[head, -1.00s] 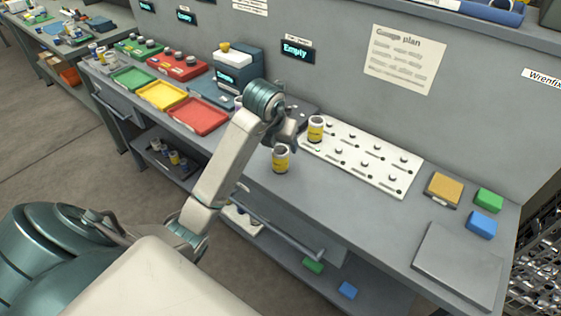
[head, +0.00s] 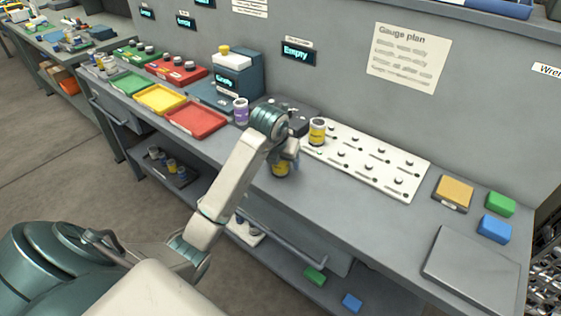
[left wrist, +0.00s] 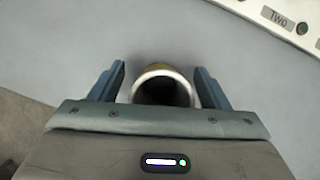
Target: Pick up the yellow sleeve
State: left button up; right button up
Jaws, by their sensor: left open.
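A yellow sleeve (head: 280,171), a short hollow cylinder with a yellow band, stands upright on the bench in front of the white peg board. My left gripper (head: 285,157) is over it and hides its upper part in the head view. In the left wrist view the sleeve's pale rim and dark bore (left wrist: 163,87) show between the two open fingers of my left gripper (left wrist: 160,70), with a gap on each side. A second yellow-banded sleeve (head: 317,132) stands at the left end of the peg board. My right gripper is not in view.
The white peg board (head: 375,185) with several pegs lies behind the sleeve. A purple sleeve (head: 241,111) and a red tray (head: 196,120) are to the left. Yellow, green and blue blocks and a grey plate (head: 470,268) are at the right. Bare bench lies right of the sleeve.

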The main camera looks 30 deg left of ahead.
pick_arm(q)
jog(key=c, duration=1.3)
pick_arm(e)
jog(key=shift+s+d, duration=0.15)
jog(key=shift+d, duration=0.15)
pick_arm(q)
jog(key=shift+r, duration=0.15)
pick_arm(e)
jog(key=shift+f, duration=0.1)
